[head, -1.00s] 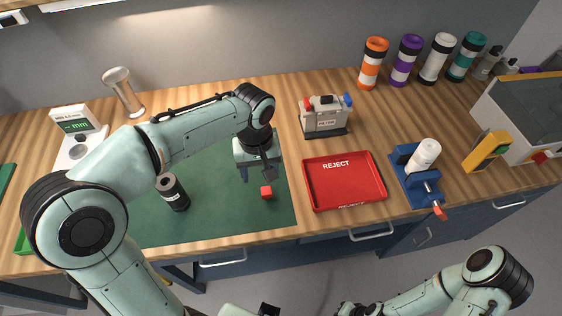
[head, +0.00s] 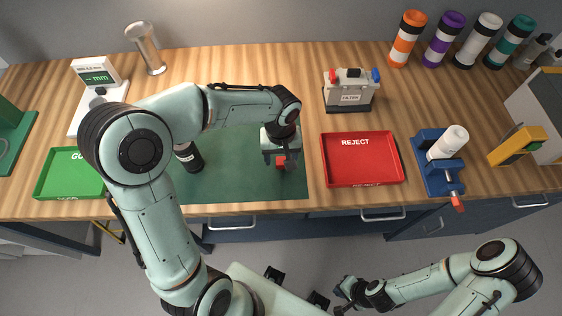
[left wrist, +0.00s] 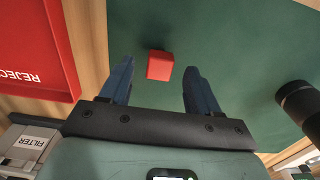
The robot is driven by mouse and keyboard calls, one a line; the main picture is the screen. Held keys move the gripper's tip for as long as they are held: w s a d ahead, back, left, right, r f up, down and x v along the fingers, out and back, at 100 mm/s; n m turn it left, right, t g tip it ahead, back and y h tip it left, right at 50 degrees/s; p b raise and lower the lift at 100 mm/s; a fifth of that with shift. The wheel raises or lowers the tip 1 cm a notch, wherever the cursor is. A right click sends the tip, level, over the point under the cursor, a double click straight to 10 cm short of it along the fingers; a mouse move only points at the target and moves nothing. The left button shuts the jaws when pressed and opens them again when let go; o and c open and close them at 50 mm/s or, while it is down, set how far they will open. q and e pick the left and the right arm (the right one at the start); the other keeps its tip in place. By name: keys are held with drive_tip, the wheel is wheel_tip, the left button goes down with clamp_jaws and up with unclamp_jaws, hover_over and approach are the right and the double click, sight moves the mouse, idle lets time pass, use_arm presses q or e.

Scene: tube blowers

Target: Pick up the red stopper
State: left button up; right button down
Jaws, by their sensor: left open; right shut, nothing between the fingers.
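The red stopper (head: 280,162) sits on the green mat (head: 232,180), near the mat's right side. In the left wrist view the stopper (left wrist: 160,66) lies between the lines of the two blue fingers, level with their tips and apart from both. My left gripper (head: 280,165) is open over the stopper and hides part of it in the head view; the fingers also show in the left wrist view (left wrist: 158,68). My right gripper (head: 341,300) is shut and empty, low in front of the bench, far from the stopper.
The red REJECT tray (head: 362,182) is just right of the mat. A black cylinder (head: 189,158) stands on the mat to the left. The FILTER box (head: 350,95) stands behind the tray, and a blue vise (head: 437,165) is at its right.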

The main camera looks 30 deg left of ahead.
use_arm(q)
wheel_tip(320, 180, down, 3)
drive_tip(key=shift+r, duration=0.15)
drive_tip(key=c, duration=1)
drive_tip(key=shift+r, duration=0.1)
